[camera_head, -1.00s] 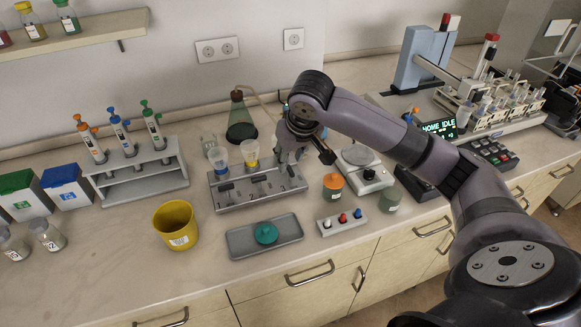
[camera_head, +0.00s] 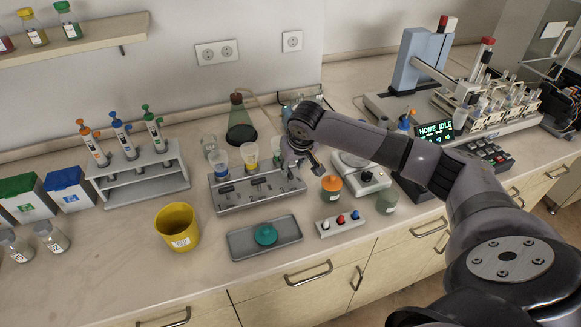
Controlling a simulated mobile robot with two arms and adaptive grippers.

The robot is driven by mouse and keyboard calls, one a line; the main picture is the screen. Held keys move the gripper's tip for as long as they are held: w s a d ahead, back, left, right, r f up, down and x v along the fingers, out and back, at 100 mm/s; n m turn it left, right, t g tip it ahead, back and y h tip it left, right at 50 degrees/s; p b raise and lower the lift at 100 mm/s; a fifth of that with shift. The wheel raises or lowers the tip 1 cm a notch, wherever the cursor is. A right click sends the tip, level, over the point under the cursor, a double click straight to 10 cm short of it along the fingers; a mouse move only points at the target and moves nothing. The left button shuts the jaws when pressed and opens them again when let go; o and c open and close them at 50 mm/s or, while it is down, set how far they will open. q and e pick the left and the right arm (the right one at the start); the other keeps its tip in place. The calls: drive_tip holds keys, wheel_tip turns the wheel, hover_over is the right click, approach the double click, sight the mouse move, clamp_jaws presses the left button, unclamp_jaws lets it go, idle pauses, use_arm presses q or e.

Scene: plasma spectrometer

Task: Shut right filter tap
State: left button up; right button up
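The grey filter manifold (camera_head: 243,204) stands on the bench with a row of black taps on its front. The left tap (camera_head: 226,189) and the middle tap (camera_head: 258,182) show clearly. The right tap (camera_head: 290,174) is partly hidden under my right gripper. My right gripper (camera_head: 292,168) points down over the right end of the manifold, close to that tap. Its fingers are small and partly hidden, so I cannot tell whether they are open, shut or touching the tap. Funnels with blue (camera_head: 218,160) and yellow (camera_head: 250,154) liquid sit on the manifold. My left gripper is out of view.
A grey tray with a teal round item (camera_head: 265,235) lies in front of the manifold. A yellow bucket (camera_head: 176,228) is to the left. A switch box (camera_head: 341,224), an orange-capped jar (camera_head: 331,188) and a balance (camera_head: 362,177) are to the right. A flask (camera_head: 242,128) stands behind.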

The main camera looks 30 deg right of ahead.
sight(290, 172)
drive_tip(key=shift+x, duration=1.9)
drive_tip(key=shift+c, duration=0.3)
clamp_jaws()
